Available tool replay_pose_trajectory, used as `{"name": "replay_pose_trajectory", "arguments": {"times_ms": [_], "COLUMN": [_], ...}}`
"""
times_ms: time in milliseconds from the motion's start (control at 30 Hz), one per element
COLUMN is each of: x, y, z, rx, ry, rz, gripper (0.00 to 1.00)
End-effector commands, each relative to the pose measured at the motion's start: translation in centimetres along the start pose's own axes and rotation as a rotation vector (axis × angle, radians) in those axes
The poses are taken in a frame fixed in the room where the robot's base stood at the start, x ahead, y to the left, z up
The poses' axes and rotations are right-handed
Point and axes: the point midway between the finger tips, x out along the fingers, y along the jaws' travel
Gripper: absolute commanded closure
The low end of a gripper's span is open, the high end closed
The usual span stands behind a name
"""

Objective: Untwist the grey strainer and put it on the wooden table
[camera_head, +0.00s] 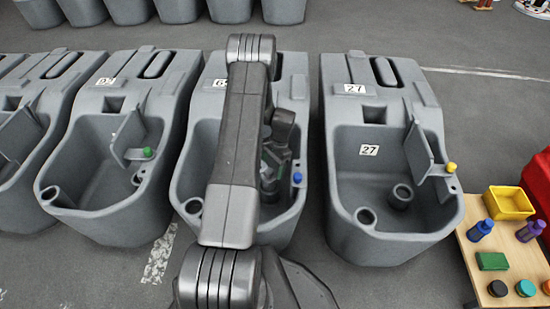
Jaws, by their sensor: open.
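My arm reaches over the grey tank (181,190) with the blue knob, and my gripper (270,178) is down inside its basin, open. A grey round piece, seemingly the strainer (268,188), shows just below the fingers on the basin floor. It is small and partly covered by my gripper and arm, so I cannot tell whether the fingers touch it. The wooden table (522,262) stands at the lower right, partly cut off by the frame.
The table holds a yellow bin (509,203), bottles (480,231), a green block (492,261) and round caps (497,288). Tank 27 (385,247), with a yellow knob (450,167), stands between my arm and the table. A tank with a green knob (147,152) is left.

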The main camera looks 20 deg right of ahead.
Motion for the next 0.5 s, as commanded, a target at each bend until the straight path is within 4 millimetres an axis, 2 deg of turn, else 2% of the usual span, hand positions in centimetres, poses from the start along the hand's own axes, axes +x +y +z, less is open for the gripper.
{"name": "replay_pose_trajectory", "arguments": {"times_ms": [33, 200, 500], "x": [1.2, 3.3, 4.3], "y": [0.0, 0.0, 0.0], "z": [0.0, 0.0, 0.0], "rx": [0.0, -0.001, -0.001], "ry": [-0.001, 0.0, 0.001], "rz": [0.002, 0.001, 0.0], "gripper": [0.24, 0.24, 0.24]}}
